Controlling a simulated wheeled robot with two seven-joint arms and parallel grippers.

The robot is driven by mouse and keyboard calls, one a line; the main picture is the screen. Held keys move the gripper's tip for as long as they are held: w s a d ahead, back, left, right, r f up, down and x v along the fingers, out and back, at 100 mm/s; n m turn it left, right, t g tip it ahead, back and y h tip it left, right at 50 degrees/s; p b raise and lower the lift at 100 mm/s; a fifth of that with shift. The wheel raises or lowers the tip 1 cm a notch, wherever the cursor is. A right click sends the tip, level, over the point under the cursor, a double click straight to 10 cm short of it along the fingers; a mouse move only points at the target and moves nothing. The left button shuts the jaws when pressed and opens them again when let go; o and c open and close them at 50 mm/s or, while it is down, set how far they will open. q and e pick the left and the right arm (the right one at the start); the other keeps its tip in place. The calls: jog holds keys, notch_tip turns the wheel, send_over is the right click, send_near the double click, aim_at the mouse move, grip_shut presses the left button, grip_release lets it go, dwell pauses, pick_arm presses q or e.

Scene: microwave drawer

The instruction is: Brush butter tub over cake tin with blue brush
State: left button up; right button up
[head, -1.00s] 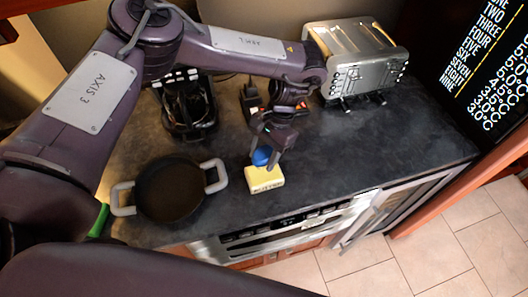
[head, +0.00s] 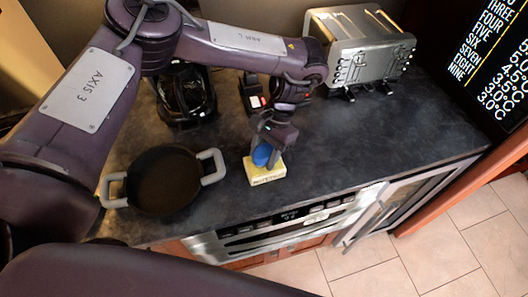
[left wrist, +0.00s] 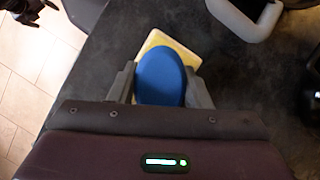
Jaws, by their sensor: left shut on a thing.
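My left gripper (head: 270,148) is shut on the blue brush (head: 262,154) and holds it right at the butter tub (head: 266,172), a pale yellow block with lettering on its front. In the left wrist view the blue brush (left wrist: 160,77) sits between the fingers and covers most of the butter tub (left wrist: 187,52). I cannot tell whether they touch. The cake tin (head: 163,181), a round dark pan with two grey handles, stands to the left of the tub. Only its edge and a handle (left wrist: 247,20) show in the left wrist view. My right gripper is not in view.
A silver toaster (head: 362,55) stands at the back right of the dark counter (head: 370,130). A black appliance (head: 186,95) and a small red and black item (head: 252,90) stand behind. An oven front (head: 275,225) runs below the counter edge. The counter right of the tub is clear.

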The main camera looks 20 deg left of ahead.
aim_at(258, 156)
pick_arm(q)
jog(key=shift+f+b, duration=0.3)
jog(key=shift+f, duration=0.25)
dwell(0.6)
dwell(0.9)
jog(key=shift+p, duration=0.35)
dwell(0.5)
dwell(0.4)
jog(key=shift+r+p, duration=0.6)
jog(key=shift+p, duration=0.15)
notch_tip(258, 156, up, 6)
jog(key=p, duration=0.6)
jog(key=shift+p, duration=0.4)
jog(key=shift+f, duration=0.1)
jog(key=shift+f, duration=0.1)
